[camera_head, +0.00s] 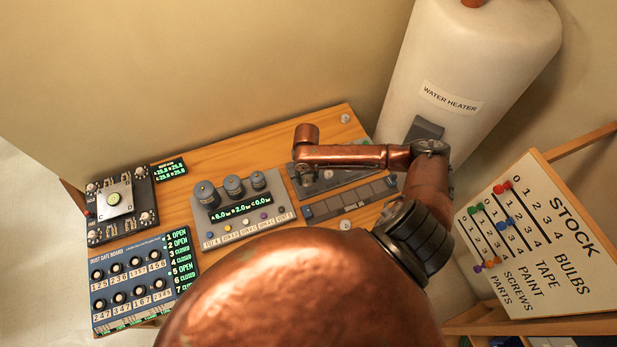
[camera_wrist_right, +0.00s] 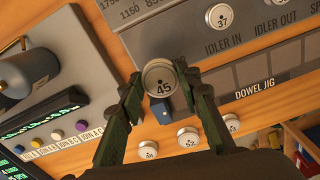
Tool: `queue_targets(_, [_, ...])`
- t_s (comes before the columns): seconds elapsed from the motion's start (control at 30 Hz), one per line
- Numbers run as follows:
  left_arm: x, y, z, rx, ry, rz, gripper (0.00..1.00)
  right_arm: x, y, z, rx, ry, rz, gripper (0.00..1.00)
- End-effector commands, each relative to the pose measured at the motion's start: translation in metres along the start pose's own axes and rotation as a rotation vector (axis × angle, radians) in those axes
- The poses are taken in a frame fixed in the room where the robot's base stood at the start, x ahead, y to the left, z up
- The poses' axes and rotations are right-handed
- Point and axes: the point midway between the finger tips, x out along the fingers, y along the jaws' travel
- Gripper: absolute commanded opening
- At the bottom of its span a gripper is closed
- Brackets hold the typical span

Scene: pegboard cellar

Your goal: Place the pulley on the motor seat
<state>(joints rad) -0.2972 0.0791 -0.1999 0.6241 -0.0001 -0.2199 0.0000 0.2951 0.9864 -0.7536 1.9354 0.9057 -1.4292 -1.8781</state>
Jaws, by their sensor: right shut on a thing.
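My right gripper (camera_wrist_right: 161,84) has dark green fingers shut on a round silver pulley marked 45 (camera_wrist_right: 158,75), in the wrist view. The pulley is held in front of the lower edge of a dark grey panel (camera_wrist_right: 200,50), left of and below the "IDLER IN" label. I cannot tell whether it touches the panel. A silver disc marked 37 (camera_wrist_right: 221,17) sits above "IDLER IN". No label reading motor seat is legible. In the head view my copper arm covers much of the gripper area, and the held pulley does not show clearly. My left gripper is not in view.
Several silver discs (camera_wrist_right: 188,137) sit on the wood below the panel, by the dowel jig (camera_wrist_right: 255,75). A grey knob panel (camera_head: 237,208) stands left. A water heater (camera_head: 475,70) and stock board (camera_head: 530,235) are at right. The wooden bench (camera_head: 235,145) has free room behind.

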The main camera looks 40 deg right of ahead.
Motion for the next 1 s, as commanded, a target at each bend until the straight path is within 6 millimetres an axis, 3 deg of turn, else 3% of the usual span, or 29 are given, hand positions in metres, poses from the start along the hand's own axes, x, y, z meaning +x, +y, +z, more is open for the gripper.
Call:
queue_targets(0.2, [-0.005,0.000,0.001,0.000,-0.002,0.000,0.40,0.027,-0.007,0.022,0.002,0.000,0.000,0.07])
queue_targets(0.37, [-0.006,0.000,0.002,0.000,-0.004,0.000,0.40,0.036,-0.010,0.028,0.002,0.000,0.000,0.07])
queue_targets(0.6, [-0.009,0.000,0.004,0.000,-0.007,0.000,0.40,0.065,-0.011,0.029,0.001,-0.001,0.000,0.07])
queue_targets(1.0, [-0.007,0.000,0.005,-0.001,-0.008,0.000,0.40,0.071,-0.011,0.029,0.000,-0.001,-0.001,0.07])
